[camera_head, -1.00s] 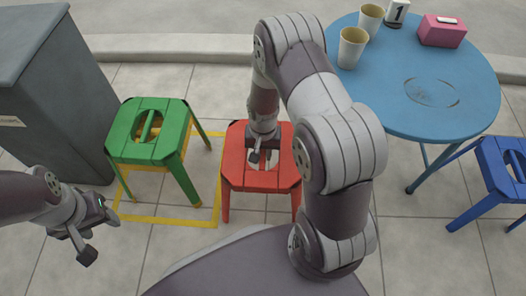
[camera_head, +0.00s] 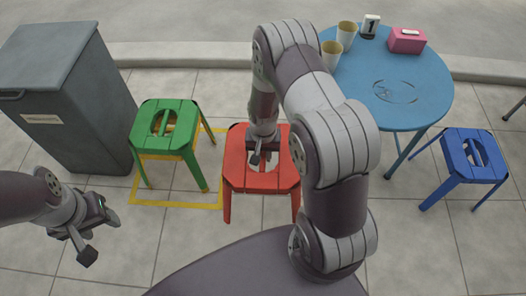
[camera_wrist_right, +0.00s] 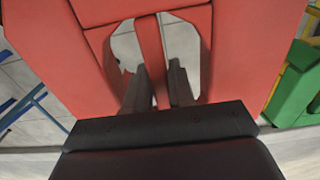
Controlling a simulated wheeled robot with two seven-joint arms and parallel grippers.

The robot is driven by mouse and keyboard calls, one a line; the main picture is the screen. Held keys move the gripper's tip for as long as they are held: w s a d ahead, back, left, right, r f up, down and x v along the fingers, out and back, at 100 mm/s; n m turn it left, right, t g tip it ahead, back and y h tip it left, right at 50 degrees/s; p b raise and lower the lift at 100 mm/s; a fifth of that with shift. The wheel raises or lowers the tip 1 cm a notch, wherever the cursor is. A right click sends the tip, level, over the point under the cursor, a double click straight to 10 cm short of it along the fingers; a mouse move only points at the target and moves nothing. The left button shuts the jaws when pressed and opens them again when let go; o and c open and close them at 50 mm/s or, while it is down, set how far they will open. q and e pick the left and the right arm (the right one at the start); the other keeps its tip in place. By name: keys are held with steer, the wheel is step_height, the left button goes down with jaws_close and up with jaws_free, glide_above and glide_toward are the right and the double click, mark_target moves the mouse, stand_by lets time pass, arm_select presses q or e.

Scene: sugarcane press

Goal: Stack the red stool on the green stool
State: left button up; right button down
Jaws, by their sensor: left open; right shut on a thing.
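The green stool (camera_head: 166,127) stands upright on the tiles at left centre, within a yellow square outline, its seat empty. The red stool (camera_head: 262,181) is upright to its right, in front of my body. My right gripper (camera_head: 263,158) reaches down to its seat from above and is shut on the bar across the seat opening; the red seat (camera_wrist_right: 230,60) fills the right wrist view, with the fingers on either side of the bar. Whether its feet touch the floor is hard to tell. My left gripper (camera_head: 95,228) is open and empty at the lower left, apart from both stools.
A grey bin (camera_head: 75,100) stands left of the green stool. A blue round table (camera_head: 400,98) with cups, a number card and a pink box is at right. The yellow outline (camera_head: 185,205) lies on the floor.

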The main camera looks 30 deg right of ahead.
step_height(320, 180, up, 23)
steer(key=p, duration=2.1)
steer(key=shift+w+f, duration=0.1)
